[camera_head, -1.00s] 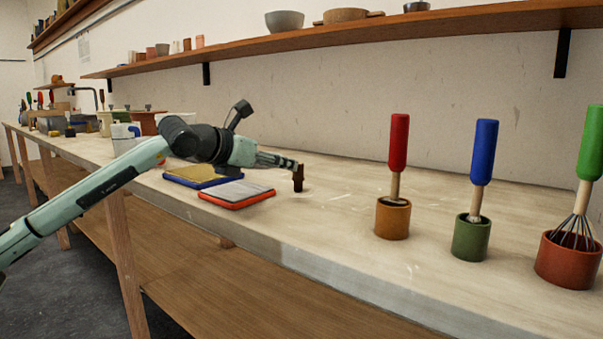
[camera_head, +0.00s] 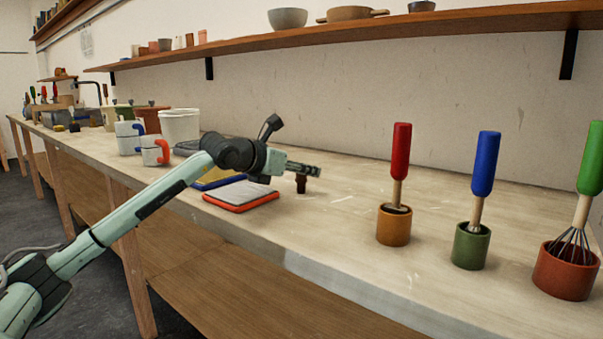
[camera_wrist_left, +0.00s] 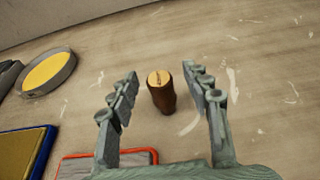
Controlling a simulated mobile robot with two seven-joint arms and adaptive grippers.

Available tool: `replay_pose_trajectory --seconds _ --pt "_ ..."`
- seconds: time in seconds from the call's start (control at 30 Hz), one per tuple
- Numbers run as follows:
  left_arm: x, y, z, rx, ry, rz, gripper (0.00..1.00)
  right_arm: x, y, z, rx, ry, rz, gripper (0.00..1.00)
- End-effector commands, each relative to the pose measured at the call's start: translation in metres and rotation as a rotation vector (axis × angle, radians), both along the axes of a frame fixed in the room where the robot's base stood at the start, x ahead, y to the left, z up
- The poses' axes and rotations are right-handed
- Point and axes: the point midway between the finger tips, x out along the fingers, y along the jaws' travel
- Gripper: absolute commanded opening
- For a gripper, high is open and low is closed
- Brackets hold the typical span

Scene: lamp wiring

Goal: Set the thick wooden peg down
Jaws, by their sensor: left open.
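The thick wooden peg (camera_head: 301,185) is dark brown and stands upright on the pale bench. In the left wrist view the peg (camera_wrist_left: 161,94) shows its light round top between the two fingers. My left gripper (camera_head: 308,170) is at the peg, with its fingers around the peg's upper part in the head view. In the left wrist view my left gripper (camera_wrist_left: 162,80) is open, with a visible gap on each side of the peg. The fingers hide part of the peg in the head view. My right gripper is not in view.
A red-edged tray (camera_head: 240,196) and a blue-edged tray (camera_head: 218,179) lie left of the peg. A round yellow-centred dish (camera_wrist_left: 47,73) lies behind. Orange (camera_head: 393,227), green (camera_head: 470,248) and red (camera_head: 566,271) pots holding tools stand right. Bench between peg and pots is clear.

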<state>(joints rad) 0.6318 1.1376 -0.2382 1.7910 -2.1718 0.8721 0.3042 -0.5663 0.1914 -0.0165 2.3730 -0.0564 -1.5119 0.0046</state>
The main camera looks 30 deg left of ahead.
Motion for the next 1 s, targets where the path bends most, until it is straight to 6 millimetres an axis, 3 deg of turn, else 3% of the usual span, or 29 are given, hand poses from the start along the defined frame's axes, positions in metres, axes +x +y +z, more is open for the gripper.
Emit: replay_pose_trajectory --seconds 0.3,0.6,0.7,1.0 --pt "0.0041 -0.0007 -0.0018 0.001 0.000 0.000 0.47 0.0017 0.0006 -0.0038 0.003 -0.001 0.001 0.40" --pt "0.0039 -0.0006 -0.0018 0.001 0.000 0.000 0.10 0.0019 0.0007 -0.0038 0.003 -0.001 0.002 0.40" --pt "0.0038 -0.0006 -0.0016 0.001 -0.001 0.000 0.05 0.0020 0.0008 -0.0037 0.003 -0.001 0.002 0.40" --pt "0.0040 -0.0005 0.0023 0.001 -0.002 0.000 0.04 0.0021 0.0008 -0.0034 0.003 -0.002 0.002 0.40"
